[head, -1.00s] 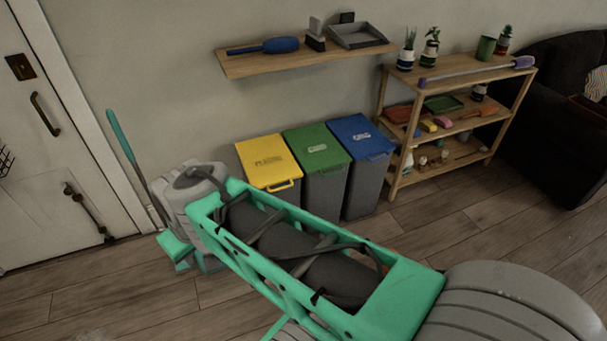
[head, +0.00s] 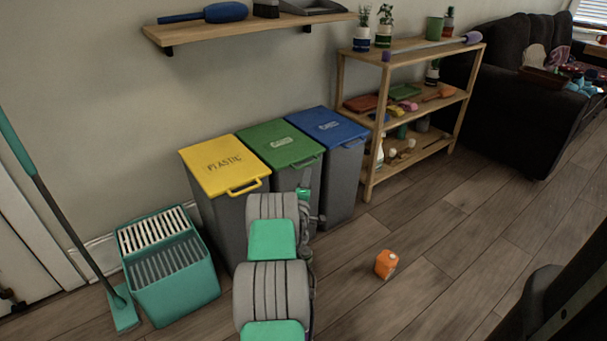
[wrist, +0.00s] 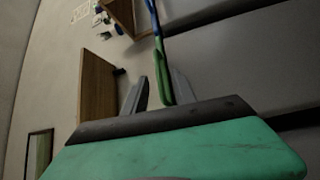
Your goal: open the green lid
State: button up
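The green lid (head: 280,143) lies shut on the middle of three grey bins. In the wrist view the green lid (wrist: 158,62) is seen nearly edge-on as a narrow strip between and beyond my fingers. My gripper (wrist: 160,88) has its two grey fingers apart, on either side of that strip. I cannot tell whether they touch it. In the head view my arm reaches up to the green bin's front, and the fingertips are hard to make out.
The yellow-lidded bin (head: 222,165) and blue-lidded bin (head: 330,128) flank it closely, both shut. A teal mop bucket (head: 175,293) stands left. An orange carton (head: 386,264) lies on the floor. A wooden rack (head: 368,160) stands right; a wall shelf (head: 240,32) hangs above.

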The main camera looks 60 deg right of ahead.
aim_at(309, 165)
jog(key=b+x, duration=0.2)
jog(key=x, duration=0.5)
jog(key=shift+w+r, duration=0.15)
jog(key=shift+w, duration=0.05)
jog(key=shift+c, duration=0.5)
grip_shut()
dwell(0.5)
